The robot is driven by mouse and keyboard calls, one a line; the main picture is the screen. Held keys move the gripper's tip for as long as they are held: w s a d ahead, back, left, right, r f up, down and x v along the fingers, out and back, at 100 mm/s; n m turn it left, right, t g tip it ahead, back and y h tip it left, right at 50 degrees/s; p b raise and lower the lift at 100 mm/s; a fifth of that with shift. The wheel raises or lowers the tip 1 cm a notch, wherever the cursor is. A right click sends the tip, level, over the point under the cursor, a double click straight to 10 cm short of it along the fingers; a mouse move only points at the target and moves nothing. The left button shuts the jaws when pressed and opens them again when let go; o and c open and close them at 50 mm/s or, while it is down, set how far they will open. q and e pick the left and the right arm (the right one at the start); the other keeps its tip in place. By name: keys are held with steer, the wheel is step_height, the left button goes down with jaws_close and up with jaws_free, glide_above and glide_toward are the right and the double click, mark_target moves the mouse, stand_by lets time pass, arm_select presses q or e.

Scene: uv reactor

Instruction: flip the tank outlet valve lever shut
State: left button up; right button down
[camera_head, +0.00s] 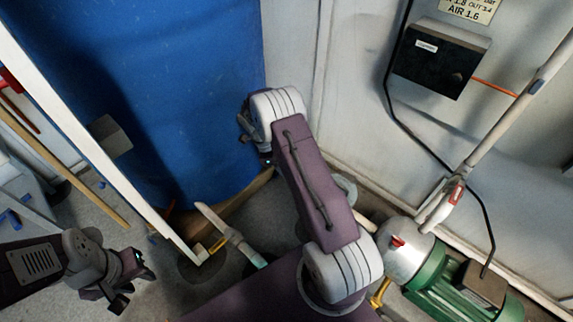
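The large blue tank (150,70) fills the upper left. A pale pipe (236,240) runs out near its foot, and a small yellow lever (218,245) sits on it, apparently the outlet valve lever; its exact position is hard to tell. My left gripper (133,287) is at the lower left, left of the lever and apart from it, with its fingers spread and nothing between them. My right arm reaches up the middle; its gripper (254,139) is by the tank's right side, mostly hidden behind the wrist.
A white upright post (110,150) stands between my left gripper and the tank. A green pump (450,290) is at the lower right, with a red-handled valve (455,190) on the pipe above. A black box (440,60) hangs on the wall.

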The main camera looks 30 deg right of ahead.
steer(key=shift+w+a+p, duration=0.45)
steer(key=shift+a+p, duration=0.1)
steer(key=shift+p, duration=0.05)
arm_select(q)
steer(key=shift+w+a+r+p, duration=0.15)
steer(key=shift+r, duration=0.4)
steer(key=shift+w+a+r+p, duration=0.1)
steer(key=shift+w+r+p, duration=0.05)
steer(key=shift+r, duration=0.4)
arm_select(e)
steer(key=shift+w+a, duration=0.2)
steer(key=shift+w, duration=0.1)
arm_select(q)
steer(key=shift+r, duration=0.1)
arm_select(e)
steer(key=shift+w+a, duration=0.1)
steer(key=shift+w, duration=0.05)
